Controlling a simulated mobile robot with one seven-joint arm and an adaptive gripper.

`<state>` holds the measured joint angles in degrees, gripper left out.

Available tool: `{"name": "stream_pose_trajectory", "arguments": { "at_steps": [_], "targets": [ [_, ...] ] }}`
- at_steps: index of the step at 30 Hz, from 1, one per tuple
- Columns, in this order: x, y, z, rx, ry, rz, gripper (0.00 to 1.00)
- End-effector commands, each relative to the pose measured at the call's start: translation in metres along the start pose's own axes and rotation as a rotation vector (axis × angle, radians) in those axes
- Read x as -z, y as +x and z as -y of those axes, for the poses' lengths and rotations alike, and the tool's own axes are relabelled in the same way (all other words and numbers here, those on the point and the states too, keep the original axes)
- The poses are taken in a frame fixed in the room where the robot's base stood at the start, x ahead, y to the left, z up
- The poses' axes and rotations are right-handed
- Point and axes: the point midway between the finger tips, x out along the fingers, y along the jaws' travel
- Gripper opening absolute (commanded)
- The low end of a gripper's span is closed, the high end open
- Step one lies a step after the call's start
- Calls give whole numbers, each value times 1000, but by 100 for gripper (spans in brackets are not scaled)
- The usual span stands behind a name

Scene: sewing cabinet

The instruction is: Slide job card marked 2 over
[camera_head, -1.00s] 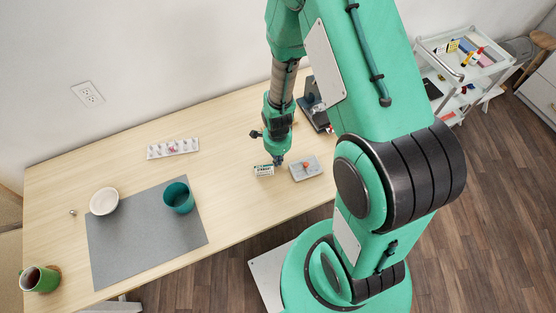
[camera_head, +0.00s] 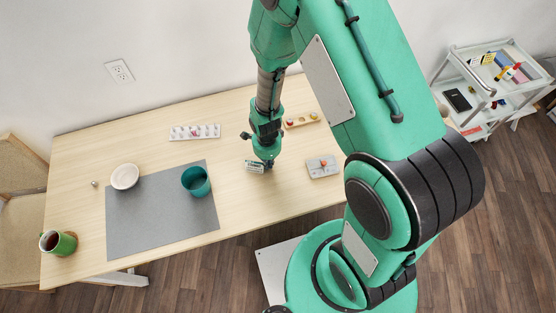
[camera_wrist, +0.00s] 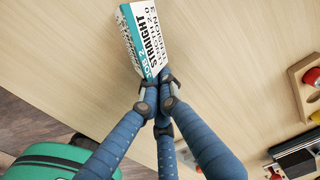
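The job card (camera_wrist: 147,40) is a small white block with a teal edge. It reads "JOB 2" and "STRAIGHT" in the wrist view. In the head view the card (camera_head: 254,166) lies on the table, between the grey mat and a grey plate with an orange-red piece. My gripper (camera_wrist: 157,88) has its blue fingers drawn together, with the tips at the card's near end. They look to be touching it; no grip around it shows. In the head view my gripper (camera_head: 266,168) is low over the table, at the card's right side.
The grey plate (camera_head: 318,172) lies to the right. The grey mat (camera_head: 150,225) holds a teal cup (camera_head: 195,182) and a white bowl (camera_head: 124,177). A bobbin tray (camera_head: 194,132) and a wooden holder (camera_head: 301,120) lie farther back. Table between card and mat is clear.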

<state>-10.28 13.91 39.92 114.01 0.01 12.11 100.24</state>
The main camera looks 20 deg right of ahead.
Motion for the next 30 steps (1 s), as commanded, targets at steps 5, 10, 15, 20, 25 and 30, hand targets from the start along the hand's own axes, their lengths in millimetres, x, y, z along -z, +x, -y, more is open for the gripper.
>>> {"name": "stream_pose_trajectory", "arguments": {
  "at_steps": [5,10,15,20,25,30],
  "targets": [
    [-26,0,0,0,-3,0,0],
    [-50,0,-1,-1,-4,0,0],
    [-74,0,-1,-1,-3,0,0],
    [-88,0,0,0,-1,0,0],
    [-90,0,0,-1,1,0,0],
    [-90,0,0,-1,1,0,0]
  ]
}}
